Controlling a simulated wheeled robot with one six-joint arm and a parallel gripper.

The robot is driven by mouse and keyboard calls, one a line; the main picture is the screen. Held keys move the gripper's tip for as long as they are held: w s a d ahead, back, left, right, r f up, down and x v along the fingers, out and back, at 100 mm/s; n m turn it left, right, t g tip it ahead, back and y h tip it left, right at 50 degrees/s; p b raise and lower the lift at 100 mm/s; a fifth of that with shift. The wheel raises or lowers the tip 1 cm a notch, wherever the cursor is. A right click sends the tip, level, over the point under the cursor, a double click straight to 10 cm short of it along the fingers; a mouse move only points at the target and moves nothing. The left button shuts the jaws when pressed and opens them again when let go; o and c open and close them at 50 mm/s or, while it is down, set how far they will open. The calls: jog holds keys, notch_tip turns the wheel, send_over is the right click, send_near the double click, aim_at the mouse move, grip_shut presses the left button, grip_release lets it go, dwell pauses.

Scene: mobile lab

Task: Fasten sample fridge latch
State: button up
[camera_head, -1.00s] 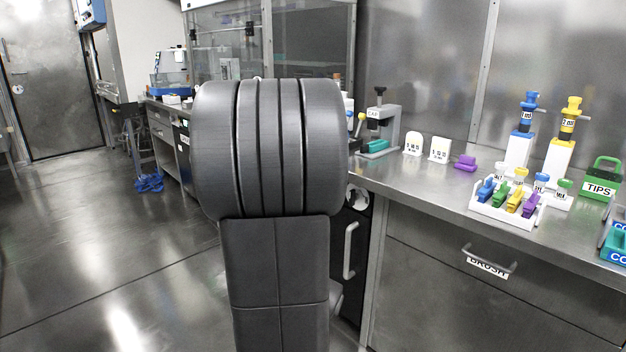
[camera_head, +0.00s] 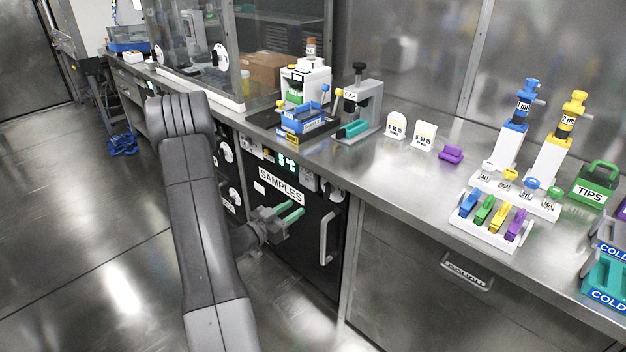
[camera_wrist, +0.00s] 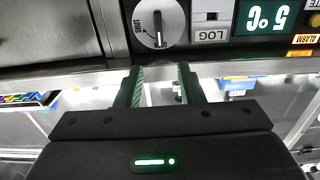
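The sample fridge (camera_head: 270,215) is a black-fronted unit under the bench, labelled SAMPLES, with a vertical handle (camera_head: 325,238) on its door. In the wrist view, which looks upside down, a round pale latch dial (camera_wrist: 172,22) has a dark bar pointing up and down in the picture. The word SHUT is printed at its left. My gripper (camera_head: 296,209) has green fingers and is in front of the fridge door, left of the handle. In the wrist view my gripper (camera_wrist: 159,70) is open and empty, its fingers lined up with the dial but apart from it.
A green 5°C display (camera_head: 287,165) is on the fridge panel, with a LOG switch (camera_wrist: 210,22) beside the dial. Above, the steel bench carries a cap press (camera_head: 360,105), a tube rack (camera_head: 485,232) and pipette stands (camera_head: 512,150). Open floor lies at the left.

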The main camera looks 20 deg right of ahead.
aim_at(324, 189)
jog(key=x, duration=1.3)
jog(key=shift+w+d, duration=0.1)
jog(key=shift+d, duration=0.2)
grip_shut()
